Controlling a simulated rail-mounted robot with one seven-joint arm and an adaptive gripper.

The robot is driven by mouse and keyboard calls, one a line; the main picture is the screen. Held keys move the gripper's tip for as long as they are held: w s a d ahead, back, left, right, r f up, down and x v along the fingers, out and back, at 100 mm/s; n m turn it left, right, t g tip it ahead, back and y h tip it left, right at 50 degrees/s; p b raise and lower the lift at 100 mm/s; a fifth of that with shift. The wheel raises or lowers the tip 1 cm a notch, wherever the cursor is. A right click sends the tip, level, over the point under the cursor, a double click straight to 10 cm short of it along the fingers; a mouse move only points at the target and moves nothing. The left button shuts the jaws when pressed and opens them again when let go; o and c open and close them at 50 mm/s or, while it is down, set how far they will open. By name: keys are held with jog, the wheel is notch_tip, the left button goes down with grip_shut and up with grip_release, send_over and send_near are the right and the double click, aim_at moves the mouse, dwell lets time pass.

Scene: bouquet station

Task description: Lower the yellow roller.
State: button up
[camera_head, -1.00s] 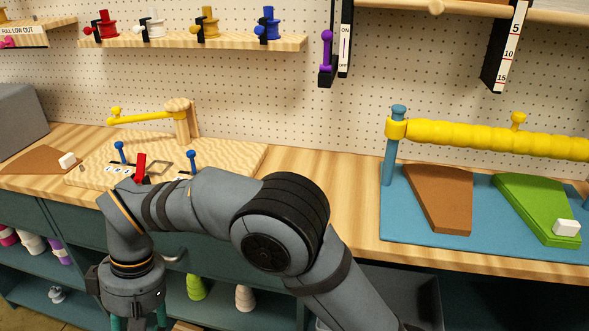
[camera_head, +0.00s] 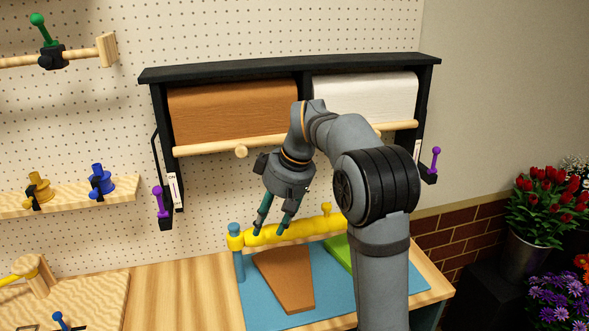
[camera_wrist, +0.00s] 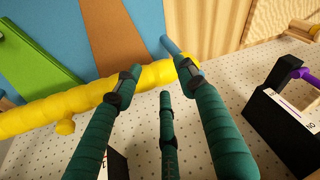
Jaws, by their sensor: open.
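The yellow roller (camera_head: 290,231) is a long lumpy bar with a small yellow knob (camera_head: 326,208) on top. Its left end sits at a blue post (camera_head: 238,260), above a blue mat (camera_head: 255,312). My gripper (camera_head: 269,230) is open and points down at the left part of the roller, its fingers overlapping it in the head view. In the wrist view the roller (camera_wrist: 50,112) runs behind my open fingers (camera_wrist: 157,62), toward the blue post. I cannot tell whether the fingers touch it. The roller's right end is hidden by my arm.
A brown wedge (camera_head: 286,280) and a green wedge (camera_head: 338,250) lie on the mat. A black rack with brown paper (camera_head: 235,105) and white paper (camera_head: 365,97) hangs above. Purple-handled levers (camera_head: 159,203) flank it. Bare wood counter (camera_head: 180,290) lies left of the mat.

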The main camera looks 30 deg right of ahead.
jog(key=s+d+r+m+h+p, duration=0.1)
jog(key=d+r+m+p, duration=0.1)
jog(key=d+r+p, duration=0.6)
jog(key=m+h+b, duration=0.1)
send_near(327, 205)
jog(key=shift+t, duration=0.4)
jog(key=x, duration=0.2)
jog(key=p+x, duration=0.1)
jog(key=x, duration=0.5)
jog(key=shift+s+d+f, duration=0.1)
jog(key=shift+s+f, duration=0.1)
jog(key=shift+f, duration=0.1)
jog(key=c, duration=0.3)
grip_shut()
